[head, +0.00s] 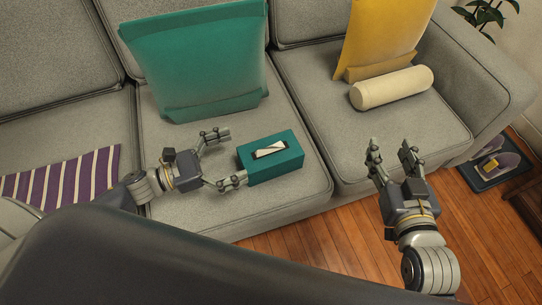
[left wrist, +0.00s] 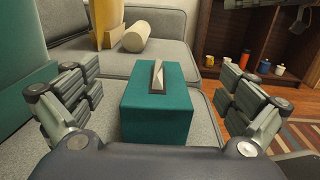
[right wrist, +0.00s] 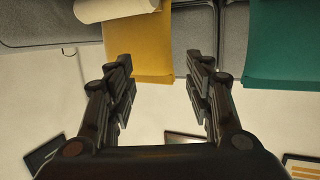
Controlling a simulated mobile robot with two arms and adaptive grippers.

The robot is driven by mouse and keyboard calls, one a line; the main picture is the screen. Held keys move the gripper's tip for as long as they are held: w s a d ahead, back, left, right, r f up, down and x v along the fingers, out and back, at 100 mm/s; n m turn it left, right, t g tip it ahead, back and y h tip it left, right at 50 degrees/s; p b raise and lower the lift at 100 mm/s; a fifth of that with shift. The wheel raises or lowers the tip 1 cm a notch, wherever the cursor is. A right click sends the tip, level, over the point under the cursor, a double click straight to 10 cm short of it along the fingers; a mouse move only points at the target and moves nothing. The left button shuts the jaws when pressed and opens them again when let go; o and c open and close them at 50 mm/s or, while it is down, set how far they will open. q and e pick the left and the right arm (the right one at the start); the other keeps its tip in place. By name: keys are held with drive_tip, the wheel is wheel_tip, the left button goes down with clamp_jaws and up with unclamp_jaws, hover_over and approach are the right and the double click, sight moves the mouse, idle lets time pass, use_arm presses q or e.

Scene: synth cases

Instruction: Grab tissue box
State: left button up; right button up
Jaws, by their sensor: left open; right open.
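A teal tissue box (head: 272,160) with a white tissue in its dark top slot lies on the middle seat cushion of the grey sofa. My left gripper (head: 232,157) is open just left of the box, its fingers pointing at it. In the left wrist view, the tissue box (left wrist: 157,105) stands ahead between the spread fingers (left wrist: 160,100), with none seen touching it. My right gripper (head: 392,148) is open and empty in front of the right seat cushion. In the right wrist view, nothing is between its fingers (right wrist: 160,70) up close.
A green cushion (head: 195,60) leans on the backrest behind the box. A yellow cushion (head: 383,35) and a cream bolster (head: 392,88) are on the right seat. A striped purple cloth (head: 65,178) lies at left. Shoes on a mat (head: 495,165) are on the floor at right.

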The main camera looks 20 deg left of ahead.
sight(242, 165)
use_arm(q)
wheel_tip(242, 165, down, 5)
drive_tip(key=shift+f+b, duration=0.2)
drive_tip(key=shift+b, duration=0.8)
drive_tip(key=shift+w+d+f+b, duration=0.3)
drive_tip(key=shift+w+d+f, duration=0.1)
drive_tip(key=shift+w+d, duration=0.15)
drive_tip(key=shift+b+x, duration=0.4)
drive_tip(key=shift+x, duration=2.6)
drive_tip(key=c, duration=1.2)
use_arm(e)
wheel_tip(242, 165, up, 16)
drive_tip(key=s+a+t+y, duration=0.1)
drive_tip(key=s+t+y, duration=0.2)
drive_tip(key=t, duration=0.6)
drive_tip(key=shift+a+t, duration=0.2)
drive_tip(key=shift+t, duration=0.2)
